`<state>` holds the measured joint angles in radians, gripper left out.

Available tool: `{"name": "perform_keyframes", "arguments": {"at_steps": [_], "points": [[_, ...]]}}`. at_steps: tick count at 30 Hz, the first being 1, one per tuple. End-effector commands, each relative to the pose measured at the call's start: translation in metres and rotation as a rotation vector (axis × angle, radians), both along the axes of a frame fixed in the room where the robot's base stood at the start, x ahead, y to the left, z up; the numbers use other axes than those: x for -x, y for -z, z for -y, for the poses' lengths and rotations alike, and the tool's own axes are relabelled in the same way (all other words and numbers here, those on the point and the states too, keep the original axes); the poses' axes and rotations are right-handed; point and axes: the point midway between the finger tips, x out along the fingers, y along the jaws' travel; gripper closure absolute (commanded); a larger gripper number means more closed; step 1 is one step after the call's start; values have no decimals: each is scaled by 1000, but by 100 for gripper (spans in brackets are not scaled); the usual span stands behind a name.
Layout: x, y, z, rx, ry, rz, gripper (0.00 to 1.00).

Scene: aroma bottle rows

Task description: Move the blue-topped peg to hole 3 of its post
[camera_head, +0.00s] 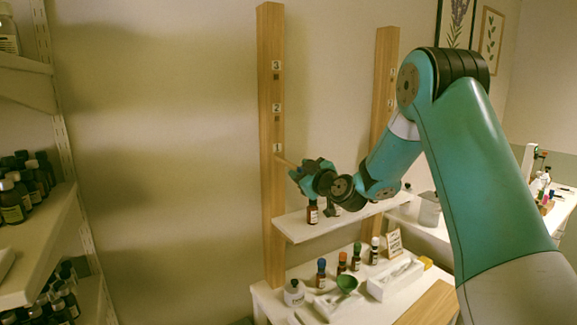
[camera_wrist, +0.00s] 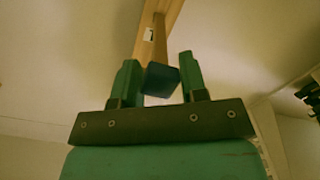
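The left wooden post (camera_head: 271,120) carries the number labels 3, 2 and 1 from top to bottom, with dark square holes under 3 and 2. A wooden peg (camera_head: 286,162) sticks out of this post just below label 1. My gripper (camera_head: 299,172) is at the peg's outer end. In the wrist view, the peg's blue top (camera_wrist: 161,80) sits between the two green fingers of my gripper (camera_wrist: 160,72). It fills the gap and looks touched on both sides. The post (camera_wrist: 158,22) rises behind it. In the head view the fingers largely hide the blue top.
A second wooden post (camera_head: 383,85) stands to the right. Several bottles stand on the white table (camera_head: 268,298). Bottle shelves (camera_head: 48,235) line the left side. The wall left of the post is clear.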

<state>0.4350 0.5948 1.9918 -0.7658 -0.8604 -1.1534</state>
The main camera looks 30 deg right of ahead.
Motion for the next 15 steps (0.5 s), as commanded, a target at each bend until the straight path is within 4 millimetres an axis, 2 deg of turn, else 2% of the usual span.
{"name": "perform_keyframes", "arguments": {"at_steps": [8,15], "points": [[2,1,0,0,1,0,84],[11,1,1,0,1,2,84]]}}
